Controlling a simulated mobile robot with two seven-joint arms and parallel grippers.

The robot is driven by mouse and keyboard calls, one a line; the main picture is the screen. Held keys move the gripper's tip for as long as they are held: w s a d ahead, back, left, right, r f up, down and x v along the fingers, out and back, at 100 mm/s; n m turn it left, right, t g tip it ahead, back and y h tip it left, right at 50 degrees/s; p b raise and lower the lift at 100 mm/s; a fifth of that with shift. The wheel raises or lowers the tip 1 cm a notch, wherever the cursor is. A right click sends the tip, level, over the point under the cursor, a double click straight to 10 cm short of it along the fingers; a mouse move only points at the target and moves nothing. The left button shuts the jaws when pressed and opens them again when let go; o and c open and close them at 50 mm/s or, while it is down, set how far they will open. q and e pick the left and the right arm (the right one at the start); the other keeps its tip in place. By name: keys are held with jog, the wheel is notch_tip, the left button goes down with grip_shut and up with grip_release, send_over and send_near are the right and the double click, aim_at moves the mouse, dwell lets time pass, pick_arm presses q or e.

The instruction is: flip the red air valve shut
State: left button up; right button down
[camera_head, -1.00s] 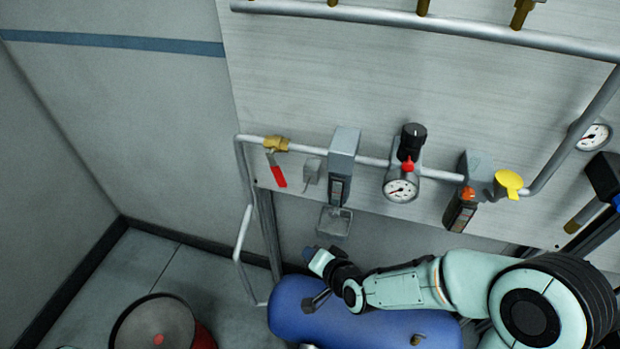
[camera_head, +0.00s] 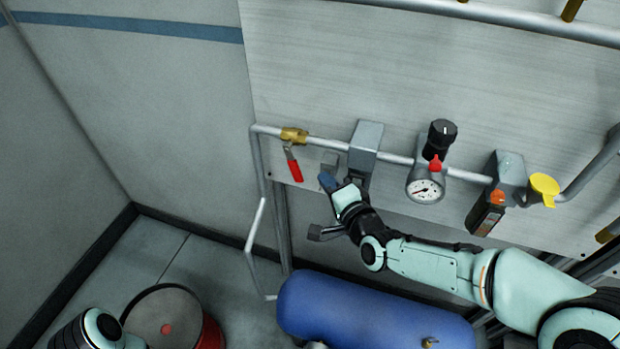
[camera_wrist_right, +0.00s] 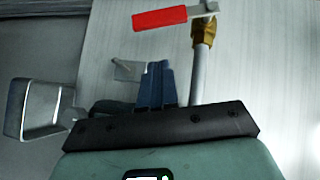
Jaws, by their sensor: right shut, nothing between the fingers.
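The red valve handle (camera_head: 295,170) hangs down from the brass valve (camera_head: 294,135) on the grey pipe at the left of the panel. In the right wrist view the red handle (camera_wrist_right: 160,18) lies across the top, to the left of the brass body (camera_wrist_right: 204,32). My right gripper (camera_head: 327,181) is just right of and a little below the handle, apart from it. Its blue fingers (camera_wrist_right: 156,88) are together and empty, pointing toward the handle with a gap. Part of my left arm shows at the lower left; its gripper is out of frame.
A grey block unit (camera_head: 366,140) and a gauge (camera_head: 426,190) sit on the pipe right of the valve. A small grey box (camera_head: 330,160) is behind my fingertips. A blue tank (camera_head: 370,312) and a red drum (camera_head: 212,332) stand below.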

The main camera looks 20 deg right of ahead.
aim_at(299, 176)
pick_arm(q)
jog(key=shift+w+r+p, duration=0.1)
jog(key=shift+r+p, duration=0.35)
pick_arm(e)
jog(key=w+a, duration=0.1)
jog(key=w+a+f, duration=0.1)
jog(key=w+a, duration=0.1)
jog(key=shift+a+f, duration=0.15)
jog(key=b, duration=0.4)
jog(key=a+f+m+t+b, duration=0.1)
jog(key=b, duration=0.3)
jog(key=shift+w+f+b, duration=0.3)
jog(key=shift+b, duration=0.05)
jog(key=m+t+b, duration=0.1)
jog(key=b, duration=0.3)
jog(key=shift+w+a+y+b, duration=0.3)
jog(key=shift+b, duration=0.1)
pick_arm(q)
jog(key=w+a+f+t+y, duration=0.1)
jog(key=w+a+f+t, duration=0.3)
jog(key=w+f, duration=0.7)
notch_tip(299, 176, down, 2)
jog(key=shift+f+n+y, duration=0.1)
jog(key=shift+n+y, duration=0.2)
jog(key=shift+n, duration=0.1)
pick_arm(e)
jog(key=shift+r, duration=0.1)
pick_arm(q)
jog(key=shift+a+f, duration=0.1)
